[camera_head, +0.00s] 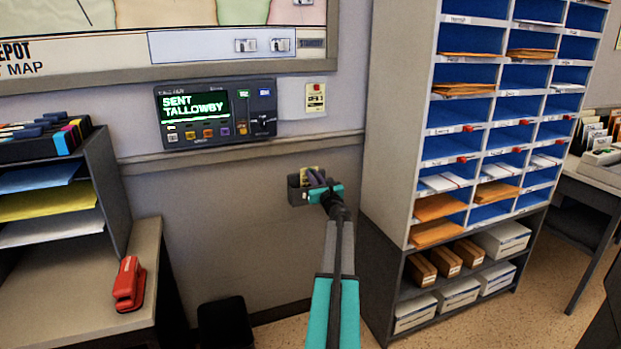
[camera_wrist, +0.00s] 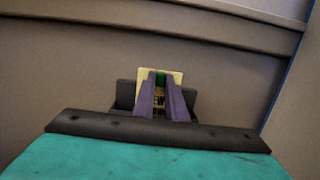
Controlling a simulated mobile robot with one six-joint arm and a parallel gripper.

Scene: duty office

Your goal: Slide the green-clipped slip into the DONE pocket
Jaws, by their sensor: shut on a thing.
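My gripper (camera_head: 318,178) is at the end of my arm, in front of the lower wall. In the wrist view its two purple fingers (camera_wrist: 161,88) are shut on a pale yellow slip (camera_wrist: 176,77) with a green clip (camera_wrist: 160,77) at its top. A dark grey wall pocket (camera_head: 296,194) is right at the slip; it also shows in the wrist view (camera_wrist: 125,94), on both sides of the fingers. The slip stands upright and its top shows above the pocket. The fingers hide its lower part, so I cannot tell how deep it sits. No pocket label is readable.
A wall panel (camera_head: 215,113) reads "SENT TALLOWBY", with a small card (camera_head: 315,97) beside it. A tall blue-lined pigeonhole rack (camera_head: 402,110) stands close to the right of my arm. A red stapler-like object (camera_head: 129,284) lies on the left counter (camera_head: 90,270).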

